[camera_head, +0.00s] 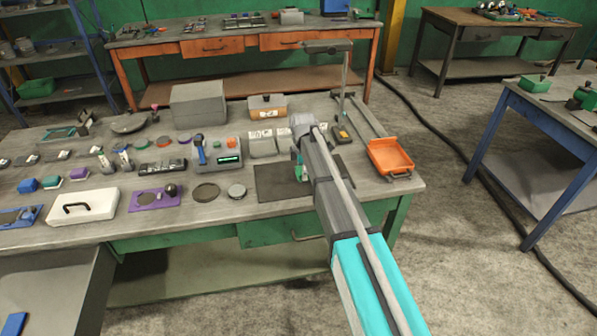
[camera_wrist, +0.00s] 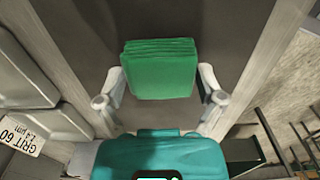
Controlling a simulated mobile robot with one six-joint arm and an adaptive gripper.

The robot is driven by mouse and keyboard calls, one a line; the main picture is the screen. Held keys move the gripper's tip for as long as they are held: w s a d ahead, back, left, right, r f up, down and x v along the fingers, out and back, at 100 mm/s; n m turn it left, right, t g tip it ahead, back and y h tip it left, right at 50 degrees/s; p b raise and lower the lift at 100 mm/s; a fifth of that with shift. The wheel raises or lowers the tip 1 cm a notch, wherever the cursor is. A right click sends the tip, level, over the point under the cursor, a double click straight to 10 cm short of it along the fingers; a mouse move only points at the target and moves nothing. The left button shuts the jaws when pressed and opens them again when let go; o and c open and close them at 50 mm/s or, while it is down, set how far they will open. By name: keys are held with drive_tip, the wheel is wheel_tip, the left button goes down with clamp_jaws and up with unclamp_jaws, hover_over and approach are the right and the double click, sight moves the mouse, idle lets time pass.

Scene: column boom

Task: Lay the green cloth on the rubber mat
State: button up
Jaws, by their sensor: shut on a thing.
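The green cloth (camera_wrist: 158,70) is a folded, layered square between the two fingers of my gripper (camera_wrist: 161,76) in the wrist view. My gripper is shut on it from the left and right. In the head view only a small green part of the cloth (camera_head: 302,174) shows, as my arm covers the rest. The dark rubber mat (camera_head: 273,182) lies flat near the front right of the workbench, with the cloth over its right part. In the wrist view the dark mat (camera_wrist: 165,22) fills the background behind the cloth. I cannot tell whether the cloth touches it.
Grit-labelled blocks (camera_head: 262,143) stand behind the mat; one shows in the wrist view (camera_wrist: 28,138). An orange tray (camera_head: 390,156) is to the right. A round tin (camera_head: 237,191) and a dark disc (camera_head: 205,193) lie left of the mat. The mat's left part is bare.

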drive_tip(key=shift+f, duration=0.15)
drive_tip(key=o, duration=0.8)
wheel_tip(320, 180, up, 12)
drive_tip(key=p, duration=1.2)
idle(0.7)
drive_tip(key=s+d+m, duration=0.7)
drive_tip(key=s, duration=0.1)
drive_tip(key=s+d+m, duration=0.7)
drive_tip(key=s, duration=0.2)
drive_tip(key=s+d+m, duration=0.7)
drive_tip(key=s, duration=0.1)
drive_tip(key=shift+s+d, duration=0.3)
drive_tip(key=shift+d, duration=0.05)
